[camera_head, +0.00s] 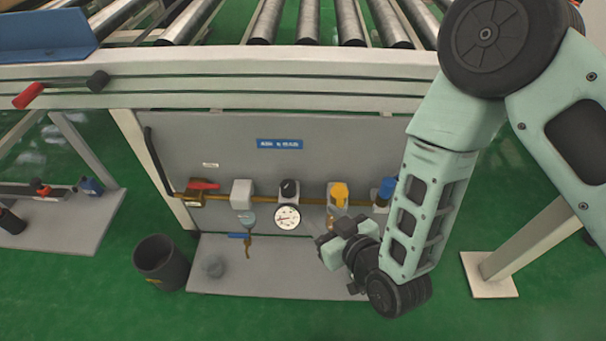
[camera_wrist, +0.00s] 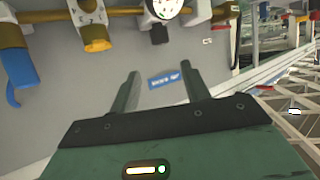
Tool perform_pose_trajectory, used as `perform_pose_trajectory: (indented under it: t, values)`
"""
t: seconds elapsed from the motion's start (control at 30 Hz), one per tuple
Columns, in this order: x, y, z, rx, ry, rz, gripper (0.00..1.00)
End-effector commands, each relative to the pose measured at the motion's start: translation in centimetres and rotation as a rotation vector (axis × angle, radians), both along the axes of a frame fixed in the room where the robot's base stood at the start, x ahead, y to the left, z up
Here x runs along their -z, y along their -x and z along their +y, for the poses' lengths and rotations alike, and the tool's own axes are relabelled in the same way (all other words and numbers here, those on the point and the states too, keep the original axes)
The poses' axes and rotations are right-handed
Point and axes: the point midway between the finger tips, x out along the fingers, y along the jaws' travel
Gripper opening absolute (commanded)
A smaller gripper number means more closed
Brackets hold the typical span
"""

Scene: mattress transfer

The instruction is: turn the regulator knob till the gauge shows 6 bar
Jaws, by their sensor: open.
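The black regulator knob (camera_head: 289,188) sits on a pale body on the brass pipe along the grey panel. The round white gauge (camera_head: 287,217) is just below it; its reading is too small to tell. In the wrist view the knob (camera_wrist: 159,34) is near the top middle, and the gauge (camera_wrist: 166,8) is partly cut off by the top edge. My gripper (camera_wrist: 161,82) is open and empty, its two fingers apart, with the knob beyond them and not between them. In the head view my gripper (camera_head: 326,240) is right of and below the gauge, apart from the knob.
A yellow part (camera_head: 339,193) and a blue-topped part (camera_head: 386,190) sit right of the knob. A red-handled valve (camera_head: 203,186) and a white box (camera_head: 242,193) are left. A blue label (camera_head: 279,143) is above. A dark bin (camera_head: 161,262) stands on the green floor.

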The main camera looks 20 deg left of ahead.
Motion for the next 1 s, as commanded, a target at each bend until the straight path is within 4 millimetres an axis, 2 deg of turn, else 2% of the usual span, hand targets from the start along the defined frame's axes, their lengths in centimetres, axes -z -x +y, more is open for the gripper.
perform_pose_trajectory:
  t: [0.17,0.8,1.0]
  values:
    - [0.8,-1.2,1.2,0.002,-0.005,-0.006,0.47]
    - [5.7,-9.3,9.8,0.002,-0.004,-0.003,0.47]
    - [6.4,-10.6,11.2,0.001,-0.003,-0.003,0.47]
